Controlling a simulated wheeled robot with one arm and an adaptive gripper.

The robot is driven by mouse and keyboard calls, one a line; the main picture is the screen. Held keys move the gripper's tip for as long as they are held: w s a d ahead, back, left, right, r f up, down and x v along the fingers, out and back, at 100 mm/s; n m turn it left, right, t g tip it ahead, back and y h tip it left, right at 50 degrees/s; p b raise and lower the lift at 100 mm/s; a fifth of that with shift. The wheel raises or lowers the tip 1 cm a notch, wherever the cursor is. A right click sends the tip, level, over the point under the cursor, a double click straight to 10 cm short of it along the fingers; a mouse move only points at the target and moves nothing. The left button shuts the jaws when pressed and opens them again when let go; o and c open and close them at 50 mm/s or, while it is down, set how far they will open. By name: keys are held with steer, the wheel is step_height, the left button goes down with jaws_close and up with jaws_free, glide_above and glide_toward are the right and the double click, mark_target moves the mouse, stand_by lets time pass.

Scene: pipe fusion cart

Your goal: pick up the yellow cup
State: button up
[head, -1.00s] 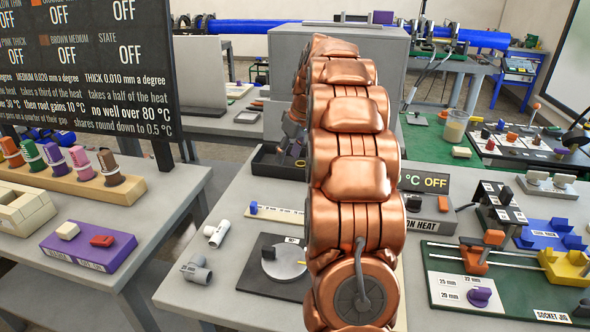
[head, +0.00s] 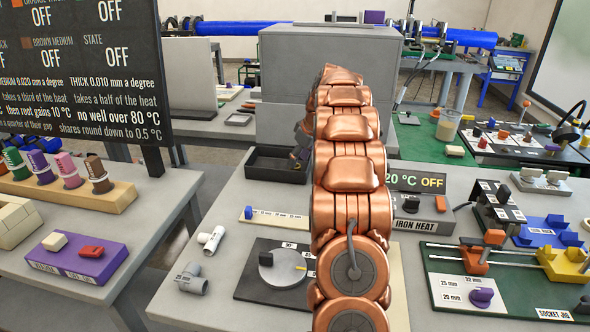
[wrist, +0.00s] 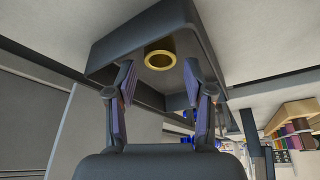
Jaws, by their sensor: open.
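The yellow cup (wrist: 160,60) shows in the wrist view as a round golden rim with a dark hollow, inside a dark tray (wrist: 115,52). My gripper (wrist: 159,70) is open and empty, with one finger on each side of the cup in the picture; I cannot tell how much distance is left between them. In the head view the dark tray (head: 270,177) stands behind and left of my copper arm. My gripper is mostly hidden there behind the arm, and I cannot make out the cup.
A large grey box (head: 325,75) stands directly behind the tray. The iron heat box (head: 425,215) stands right of my arm.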

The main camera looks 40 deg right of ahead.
mark_target(295, 169)
steer(key=shift+x, duration=1.5)
steer(key=c, duration=1)
